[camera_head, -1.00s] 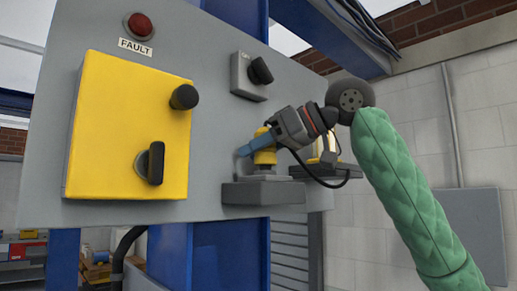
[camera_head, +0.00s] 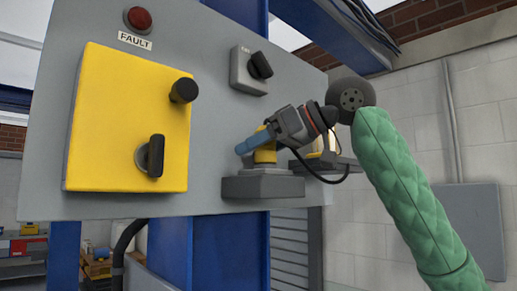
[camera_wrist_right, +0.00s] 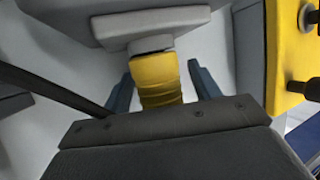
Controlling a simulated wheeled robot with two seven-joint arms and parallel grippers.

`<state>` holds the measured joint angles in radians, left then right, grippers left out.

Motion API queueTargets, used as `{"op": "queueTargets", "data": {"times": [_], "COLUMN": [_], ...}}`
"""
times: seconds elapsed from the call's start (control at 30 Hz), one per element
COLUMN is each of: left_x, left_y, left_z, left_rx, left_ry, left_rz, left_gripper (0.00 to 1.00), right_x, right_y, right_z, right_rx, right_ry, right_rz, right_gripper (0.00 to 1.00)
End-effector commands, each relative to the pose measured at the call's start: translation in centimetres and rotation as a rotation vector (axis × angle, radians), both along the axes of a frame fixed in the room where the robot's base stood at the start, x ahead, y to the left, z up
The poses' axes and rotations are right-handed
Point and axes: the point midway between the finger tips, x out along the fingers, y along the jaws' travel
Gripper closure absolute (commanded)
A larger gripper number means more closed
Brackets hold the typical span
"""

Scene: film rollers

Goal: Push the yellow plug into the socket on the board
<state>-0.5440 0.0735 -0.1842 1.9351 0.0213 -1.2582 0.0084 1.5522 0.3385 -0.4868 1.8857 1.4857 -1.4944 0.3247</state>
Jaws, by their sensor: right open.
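The yellow plug (camera_head: 265,156) stands upright at the grey socket block (camera_head: 262,187) on the lower right of the board (camera_head: 215,120). In the right wrist view the plug (camera_wrist_right: 157,78) meets a light grey collar on the socket block (camera_wrist_right: 150,22); I cannot tell how deep it sits. My right gripper (camera_head: 252,143) reaches in from the right at the plug's upper part. Its blue fingers are open, one on each side of the plug, with gaps visible in the wrist view (camera_wrist_right: 162,88). My left gripper is not in view.
A yellow box (camera_head: 128,120) with a black knob and a rotary handle stands out from the board on the left. A red fault lamp (camera_head: 138,18) and a grey switch (camera_head: 250,70) are above. A dark ledge (camera_head: 335,165) lies behind my gripper.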

Motion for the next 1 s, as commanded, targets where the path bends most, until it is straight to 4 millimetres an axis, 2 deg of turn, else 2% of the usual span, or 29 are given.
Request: {"op": "queueTargets", "data": {"times": [0.27,0.53,0.87,1.0], "left_x": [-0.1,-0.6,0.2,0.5], "left_y": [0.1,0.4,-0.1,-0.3], "left_z": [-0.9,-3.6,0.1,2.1], "left_rx": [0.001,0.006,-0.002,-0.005], "left_ry": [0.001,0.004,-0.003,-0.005], "left_rz": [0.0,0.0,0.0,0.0], "left_gripper": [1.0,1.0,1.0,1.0], "right_x": [0.0,0.0,-1.0,-1.5], "right_y": [0.0,0.0,-2.3,-3.7], "right_z": [0.0,0.0,0.9,1.5], "right_rx": [0.0,0.0,0.0,0.002], "right_ry": [0.0,0.0,-0.001,-0.001], "right_rz": [0.0,0.0,-0.001,-0.002], "right_gripper": [0.38,0.38,0.38,0.38]}}
